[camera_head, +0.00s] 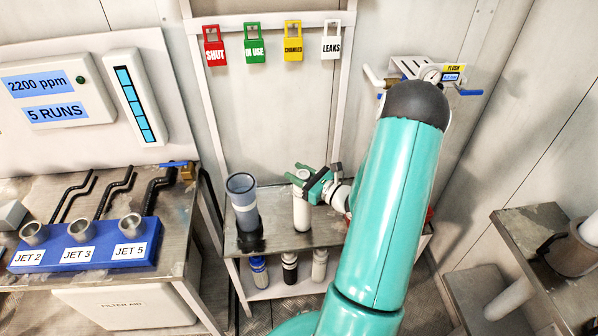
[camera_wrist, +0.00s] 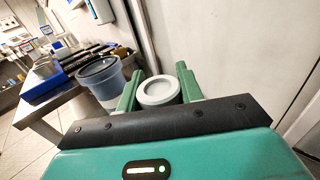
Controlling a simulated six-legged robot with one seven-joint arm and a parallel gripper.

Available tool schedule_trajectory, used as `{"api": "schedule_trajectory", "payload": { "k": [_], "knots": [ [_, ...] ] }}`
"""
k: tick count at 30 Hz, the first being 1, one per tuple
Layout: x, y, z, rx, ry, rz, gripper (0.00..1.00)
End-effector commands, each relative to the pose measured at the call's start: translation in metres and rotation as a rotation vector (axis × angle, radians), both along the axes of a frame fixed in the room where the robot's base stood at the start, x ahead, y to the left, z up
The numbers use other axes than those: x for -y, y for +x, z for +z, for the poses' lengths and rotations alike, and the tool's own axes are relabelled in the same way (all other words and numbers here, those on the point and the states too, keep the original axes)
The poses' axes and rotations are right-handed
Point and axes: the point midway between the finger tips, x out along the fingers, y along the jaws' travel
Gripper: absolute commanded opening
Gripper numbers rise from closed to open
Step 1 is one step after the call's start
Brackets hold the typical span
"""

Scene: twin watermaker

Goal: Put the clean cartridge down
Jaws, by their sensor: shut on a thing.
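The clean cartridge (camera_head: 301,208) is a white upright cylinder at the middle table, right of a blue-grey cup-topped housing. My gripper (camera_head: 304,175) has its green fingers around the cartridge's upper part. In the wrist view the round white top of the cartridge (camera_wrist: 158,91) shows between the two green fingers of my gripper (camera_wrist: 158,88), which is shut on it. The cartridge's foot appears at the table top (camera_head: 275,238), but I cannot tell whether it touches.
The blue-grey housing (camera_head: 242,203) stands close on the left, also in the wrist view (camera_wrist: 101,78). Several bottles (camera_head: 290,267) stand on the lower shelf. A blue block with jet cups (camera_head: 82,254) is on the left bench. Coloured tags (camera_head: 254,43) hang behind.

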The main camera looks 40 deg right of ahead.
Motion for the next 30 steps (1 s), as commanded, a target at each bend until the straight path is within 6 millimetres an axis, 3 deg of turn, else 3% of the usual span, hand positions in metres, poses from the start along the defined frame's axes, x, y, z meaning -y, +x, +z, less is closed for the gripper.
{"api": "schedule_trajectory", "payload": {
  "k": [6, 7, 10, 21, 26, 30],
  "knots": [
    [0.0, 0.0, -0.002, 0.0, 0.0, -0.001, 0.0],
    [0.0, 0.0, -0.002, 0.0, 0.0, -0.001, 0.4],
    [0.0, 0.0, -0.002, 0.0, 0.0, -0.001, 0.58],
    [0.002, -0.001, 0.001, 0.0, -0.001, -0.001, 0.58],
    [0.007, -0.023, 0.0, -0.002, 0.0, -0.004, 0.58],
    [0.013, -0.053, 0.001, -0.001, 0.0, -0.005, 0.58]
  ]
}}
